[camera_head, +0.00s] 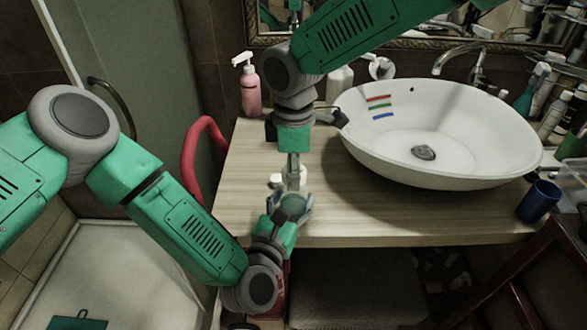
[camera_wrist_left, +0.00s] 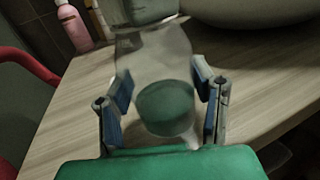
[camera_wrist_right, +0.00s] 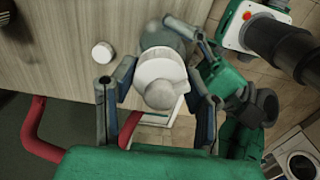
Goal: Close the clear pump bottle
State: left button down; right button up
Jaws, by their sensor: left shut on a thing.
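The clear bottle (camera_wrist_left: 160,65) is between the fingers of my left gripper (camera_wrist_left: 162,95), which is shut on it at the counter's front edge. The left gripper also shows in the head view (camera_head: 290,207). In the right wrist view, the bottle's white top (camera_wrist_right: 160,75) lies between the fingers of my right gripper (camera_wrist_right: 163,88). These fingers stand apart with gaps on both sides, so the right gripper looks open around the top. It comes from above in the head view (camera_head: 293,165). A small round white piece (camera_wrist_right: 103,52) lies on the counter beside the bottle.
The wooden counter (camera_head: 245,205) has clear room left of the bottle. The white basin (camera_head: 440,135) stands to the right. A pink pump bottle (camera_head: 248,88) stands behind. A red curved rail (camera_head: 190,150) is at the left edge. A blue cup (camera_head: 539,201) is far right.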

jog(key=m, duration=0.6)
jog(key=shift+a+m, duration=0.1)
jog(key=shift+m, duration=0.3)
jog(key=shift+w, duration=0.1)
jog(key=o, duration=1.3)
jog(key=shift+c, duration=0.2)
jog(key=shift+r, duration=0.1)
jog(key=shift+r, duration=2.2)
